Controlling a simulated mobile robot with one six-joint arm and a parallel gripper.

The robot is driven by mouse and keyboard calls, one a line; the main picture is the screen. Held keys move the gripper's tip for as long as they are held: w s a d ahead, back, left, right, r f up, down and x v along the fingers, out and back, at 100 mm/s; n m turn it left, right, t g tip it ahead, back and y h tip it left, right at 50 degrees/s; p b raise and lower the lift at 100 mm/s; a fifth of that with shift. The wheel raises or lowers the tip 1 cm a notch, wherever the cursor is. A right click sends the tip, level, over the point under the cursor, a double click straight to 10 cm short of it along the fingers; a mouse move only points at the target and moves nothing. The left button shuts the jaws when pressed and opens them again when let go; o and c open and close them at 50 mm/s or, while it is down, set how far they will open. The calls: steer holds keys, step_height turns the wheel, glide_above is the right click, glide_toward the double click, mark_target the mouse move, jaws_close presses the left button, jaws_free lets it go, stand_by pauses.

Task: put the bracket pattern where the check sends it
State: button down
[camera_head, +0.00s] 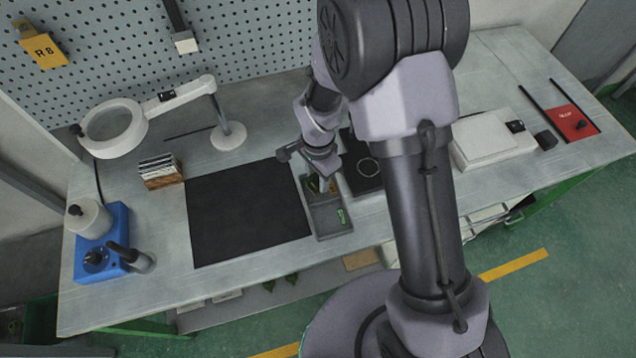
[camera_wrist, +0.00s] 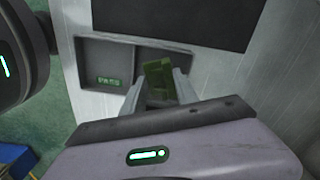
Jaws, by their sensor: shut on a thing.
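The bracket pattern (camera_wrist: 158,72) is a small green piece seen in the wrist view. My gripper (camera_wrist: 158,88) is shut on it, with a grey finger on either side. The grey tray (camera_head: 325,222) on the bench carries a green label, which reads PASS (camera_wrist: 109,81) in the wrist view. The tray also shows in the wrist view (camera_wrist: 90,52). My gripper (camera_head: 322,183) is over the far part of this tray in the head view. Whether the pattern touches the tray floor I cannot tell. Its lower part is hidden by the gripper.
A black mat (camera_head: 245,215) lies left of the tray, and a dark plate with a ring (camera_head: 368,167) lies right. A magnifier lamp (camera_head: 112,130), a blue heater unit (camera_head: 102,255), a white boxy device (camera_head: 487,143) and a red panel (camera_head: 572,122) stand farther out.

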step_height(320, 180, down, 3)
steer(key=shift+r+b, duration=0.1)
steer(key=shift+b, duration=0.35)
steer(key=shift+r, duration=0.1)
steer(key=c, duration=1.2)
jaws_free()
